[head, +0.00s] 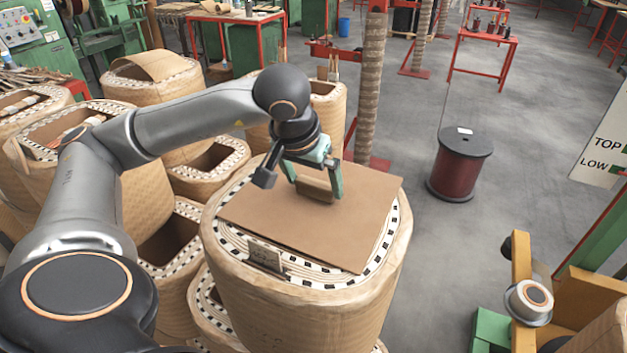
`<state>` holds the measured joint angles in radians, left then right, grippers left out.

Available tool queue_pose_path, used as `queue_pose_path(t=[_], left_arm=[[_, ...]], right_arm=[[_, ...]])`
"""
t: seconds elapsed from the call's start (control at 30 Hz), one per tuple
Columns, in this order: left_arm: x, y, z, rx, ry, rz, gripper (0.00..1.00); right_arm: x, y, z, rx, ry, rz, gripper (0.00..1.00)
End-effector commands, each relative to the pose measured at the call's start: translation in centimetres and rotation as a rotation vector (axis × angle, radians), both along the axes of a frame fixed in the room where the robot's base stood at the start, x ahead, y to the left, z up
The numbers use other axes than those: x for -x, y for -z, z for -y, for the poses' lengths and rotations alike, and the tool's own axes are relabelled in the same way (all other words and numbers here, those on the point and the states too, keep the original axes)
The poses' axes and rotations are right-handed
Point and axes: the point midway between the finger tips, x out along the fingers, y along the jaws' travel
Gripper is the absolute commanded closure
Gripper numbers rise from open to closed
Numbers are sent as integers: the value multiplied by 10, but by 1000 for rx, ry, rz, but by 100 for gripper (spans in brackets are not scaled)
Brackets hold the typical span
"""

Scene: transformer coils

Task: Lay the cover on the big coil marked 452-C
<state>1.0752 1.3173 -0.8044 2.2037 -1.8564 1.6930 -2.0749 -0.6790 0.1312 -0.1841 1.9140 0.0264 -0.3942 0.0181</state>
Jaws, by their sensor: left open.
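The cover, a flat brown board (340,235), lies over the top of a big paper-wrapped coil (310,305). It sits slightly turned, its right corner reaching past the coil's rim, and leaves the front part of the black-and-white spacer ring bare. A small tag (266,257) stands at the coil's front edge; its writing is too small to read. My left gripper (317,192), with green fingers, is open over the board's far half. A small brown upright piece shows between its fingers; I cannot tell if they touch it. My right gripper is out of view.
Several similar coils (150,85) crowd the left and back. A dark red wire drum (460,165) stands on the floor to the right. A yellow frame (521,265) and a sign (605,150) are at the right edge. Grey floor between is free.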

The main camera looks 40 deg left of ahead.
Motion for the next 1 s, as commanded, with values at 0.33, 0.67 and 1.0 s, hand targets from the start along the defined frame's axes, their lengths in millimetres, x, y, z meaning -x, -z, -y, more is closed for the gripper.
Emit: queue_pose_path(t=[0.33,0.67,1.0], left_arm=[[25,-67,8,1,3,10,0],[42,-109,13,-1,0,5,0],[44,-111,13,-1,0,3,0]], right_arm=[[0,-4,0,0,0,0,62],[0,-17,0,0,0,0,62],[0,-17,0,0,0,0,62]])
